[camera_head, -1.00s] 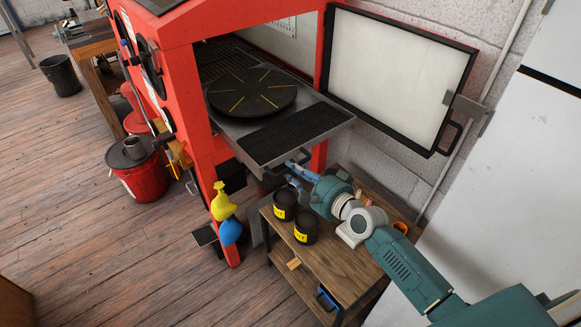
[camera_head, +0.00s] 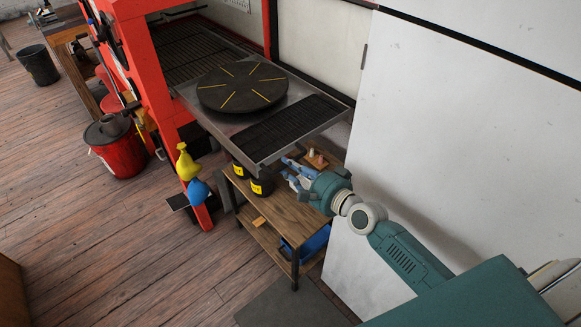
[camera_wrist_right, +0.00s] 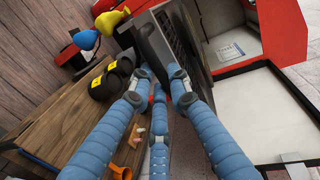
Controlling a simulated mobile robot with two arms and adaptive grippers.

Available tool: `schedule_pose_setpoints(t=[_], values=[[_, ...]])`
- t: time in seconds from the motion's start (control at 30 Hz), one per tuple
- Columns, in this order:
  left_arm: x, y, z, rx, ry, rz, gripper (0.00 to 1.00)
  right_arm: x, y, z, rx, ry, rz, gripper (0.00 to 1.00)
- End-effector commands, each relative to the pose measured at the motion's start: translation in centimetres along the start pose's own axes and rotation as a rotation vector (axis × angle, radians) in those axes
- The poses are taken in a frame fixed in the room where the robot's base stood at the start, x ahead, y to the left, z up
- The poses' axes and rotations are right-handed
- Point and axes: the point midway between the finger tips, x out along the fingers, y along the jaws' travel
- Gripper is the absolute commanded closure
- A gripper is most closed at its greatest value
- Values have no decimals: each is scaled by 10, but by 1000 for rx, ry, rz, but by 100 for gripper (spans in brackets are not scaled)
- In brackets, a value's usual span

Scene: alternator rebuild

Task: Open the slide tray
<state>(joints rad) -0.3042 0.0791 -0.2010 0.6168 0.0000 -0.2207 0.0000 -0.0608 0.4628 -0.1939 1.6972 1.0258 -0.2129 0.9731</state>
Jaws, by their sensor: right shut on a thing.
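The slide tray (camera_head: 212,117) is a grey metal tray that sticks well out of the red cabinet (camera_head: 138,65). It bears a black round turntable (camera_head: 240,85) with yellow lines and a dark slotted grate at its front. My right gripper (camera_head: 288,170) is at the tray's front edge, above the wooden cart. In the right wrist view its blue fingers (camera_wrist_right: 158,76) close on a dark handle (camera_wrist_right: 152,42) at the tray's front. The exact contact is partly hidden by the fingers. My left gripper is in neither view.
The wooden cart (camera_head: 272,214) stands under the tray with black yellow-labelled jars (camera_head: 262,186). The open cabinet door (camera_head: 322,45) and a white panel (camera_head: 450,130) bound the right side.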

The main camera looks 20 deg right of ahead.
Motion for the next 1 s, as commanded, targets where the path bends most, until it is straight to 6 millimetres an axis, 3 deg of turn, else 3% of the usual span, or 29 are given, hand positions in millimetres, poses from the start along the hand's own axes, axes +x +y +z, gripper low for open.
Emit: schedule_pose_setpoints(t=[0.43,0.47,0.53,0.87,1.0], values=[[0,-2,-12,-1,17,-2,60,0,-1,1,0,-1,-1,100],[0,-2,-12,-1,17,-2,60,0,-1,1,0,-1,-1,77],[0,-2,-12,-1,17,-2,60,0,-1,1,0,-1,-1,63],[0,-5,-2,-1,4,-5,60,-2,0,0,0,0,-1,63],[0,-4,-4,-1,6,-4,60,-17,1,0,0,0,1,63]])
